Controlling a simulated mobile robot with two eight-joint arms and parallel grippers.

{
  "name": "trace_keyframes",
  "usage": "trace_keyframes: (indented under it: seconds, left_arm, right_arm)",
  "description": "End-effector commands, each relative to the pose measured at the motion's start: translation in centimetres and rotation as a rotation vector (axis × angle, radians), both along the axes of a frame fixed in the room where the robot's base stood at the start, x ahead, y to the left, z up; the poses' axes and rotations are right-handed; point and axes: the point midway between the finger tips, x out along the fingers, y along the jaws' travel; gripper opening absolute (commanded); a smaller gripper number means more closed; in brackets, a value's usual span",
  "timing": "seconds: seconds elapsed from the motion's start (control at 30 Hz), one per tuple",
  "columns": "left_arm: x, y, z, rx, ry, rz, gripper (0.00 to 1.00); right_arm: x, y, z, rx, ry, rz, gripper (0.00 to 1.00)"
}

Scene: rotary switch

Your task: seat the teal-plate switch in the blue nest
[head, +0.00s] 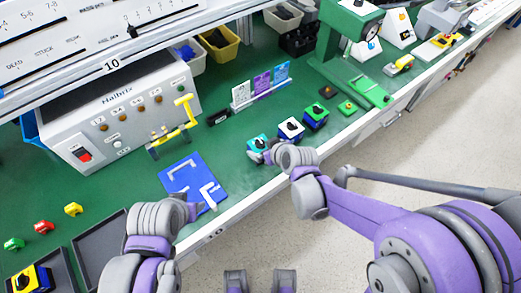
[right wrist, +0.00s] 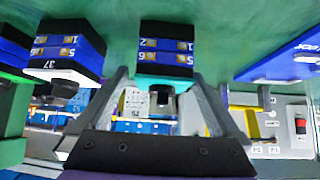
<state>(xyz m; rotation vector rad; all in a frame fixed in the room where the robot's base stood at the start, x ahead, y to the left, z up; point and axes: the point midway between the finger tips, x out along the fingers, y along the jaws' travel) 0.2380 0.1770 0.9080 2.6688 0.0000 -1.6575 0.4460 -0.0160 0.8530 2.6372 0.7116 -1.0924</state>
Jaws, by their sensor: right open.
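The teal-plate switch (head: 257,142) stands on the green bench, with a blue body and a black knob. My right gripper (head: 264,154) is at its near side. In the right wrist view, which looks upside down, the open fingers (right wrist: 160,80) lie either side of the teal plate (right wrist: 166,82) and knob, with gaps visible; contact is not seen. The blue nest (head: 183,175), a flat plate with pale corner brackets, lies left of the switch and is empty. It also shows in the right wrist view (right wrist: 285,66). My left gripper (head: 192,212) is by the nest's near edge; its jaws are unclear.
A white-plate switch (head: 291,127) and a green-plate switch (head: 316,115) stand close to the right. Three label cards (head: 262,84) stand behind. A yellow handle frame (head: 175,128) and a grey control box (head: 120,110) rise behind the nest. The bench's front edge is close.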

Motion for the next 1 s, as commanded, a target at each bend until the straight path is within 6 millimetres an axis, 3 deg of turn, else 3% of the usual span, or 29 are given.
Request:
trace_keyframes:
  seconds: [0.33, 0.7, 1.0]
  left_arm:
    - [0.0, 0.0, 0.1, 0.0, 0.0, 0.0, 0.53]
    - [0.0, 0.0, 0.0, 0.0, 0.0, 0.0, 0.53]
    - [0.0, 0.0, 0.0, 0.0, 0.0, 0.0, 0.53]
  right_arm:
    - [2.8, 2.1, -2.5, 0.001, 0.001, 0.0, 1.0]
    - [3.3, 2.4, -3.1, 0.0, 0.0, 0.0, 0.98]
    - [3.3, 2.3, -3.1, 0.0, 0.0, 0.0, 0.44]
